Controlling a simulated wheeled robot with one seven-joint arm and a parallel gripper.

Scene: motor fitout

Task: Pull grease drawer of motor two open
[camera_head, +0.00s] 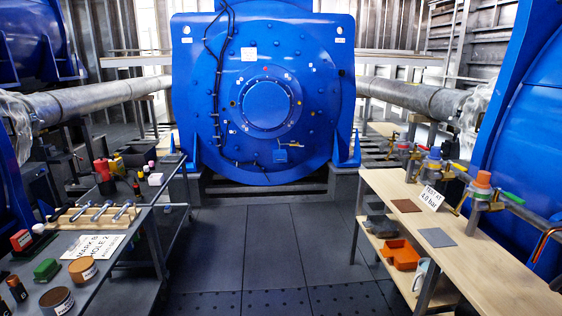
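A large blue motor (232,120) stands at the far end of the aisle, with a round end cover and a protruding round hub (266,104). A small blue box-like fitting (280,156) sits low on its face, right of centre; I cannot tell whether it is the grease drawer or whether it is open. Parts of other blue machines show at the left edge (14,195) and right edge (520,110). No label tells which one is motor two. My gripper is not in view.
A dark bench (118,262) with tools, tins and a "MARK B HOLE 2" sign (94,246) stands at left. A wooden bench (470,250) with valves and a "TEST AT 4.0 bar" card (431,197) stands at right. The dark floor aisle (270,250) between them is clear.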

